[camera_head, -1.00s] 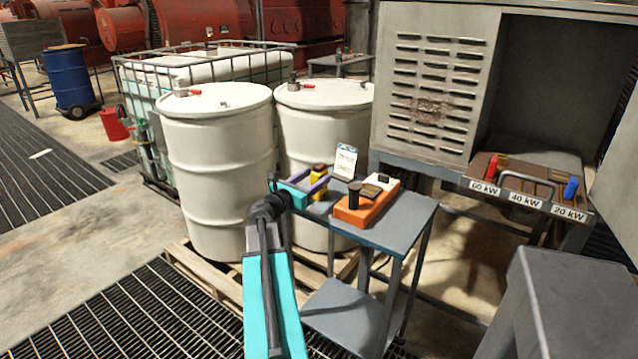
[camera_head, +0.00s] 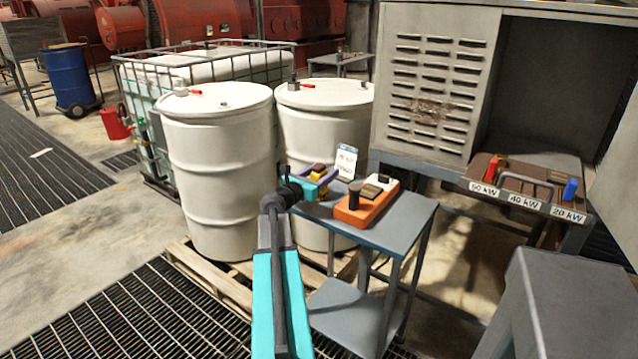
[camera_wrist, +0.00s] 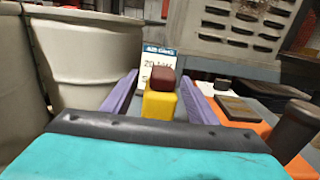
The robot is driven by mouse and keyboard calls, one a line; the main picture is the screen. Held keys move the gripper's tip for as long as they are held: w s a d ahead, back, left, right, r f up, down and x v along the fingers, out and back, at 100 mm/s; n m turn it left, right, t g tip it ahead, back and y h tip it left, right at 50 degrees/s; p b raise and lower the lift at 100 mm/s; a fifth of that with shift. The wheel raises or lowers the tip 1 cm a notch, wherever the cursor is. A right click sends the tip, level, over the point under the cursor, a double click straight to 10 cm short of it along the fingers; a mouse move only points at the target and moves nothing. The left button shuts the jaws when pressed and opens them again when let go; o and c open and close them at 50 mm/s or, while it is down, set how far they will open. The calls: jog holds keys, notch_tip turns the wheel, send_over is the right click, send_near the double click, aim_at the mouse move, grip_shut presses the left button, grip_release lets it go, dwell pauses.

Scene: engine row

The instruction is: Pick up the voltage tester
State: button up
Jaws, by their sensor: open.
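The voltage tester appears to be the small upright yellow block with a dark red top (camera_head: 317,174), at the far left of the small grey table; it also shows in the wrist view (camera_wrist: 160,98). My gripper (camera_head: 319,178) is at that table's left end. In the wrist view, the purple fingers (camera_wrist: 160,92) are spread open, one on each side of the yellow block, with a gap visible on both sides. The block's lower part is hidden behind my gripper's dark front edge.
An orange device with a black knob (camera_head: 366,206) lies close right of my gripper on the grey table (camera_head: 398,222). A white card (camera_head: 346,161) stands behind. White drums (camera_head: 218,170) stand left. A grey cabinet (camera_head: 432,85) is at the back right.

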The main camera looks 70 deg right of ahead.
jog(key=shift+x, duration=1.1)
jog(key=c, duration=1.3)
jog(key=shift+r, duration=0.15)
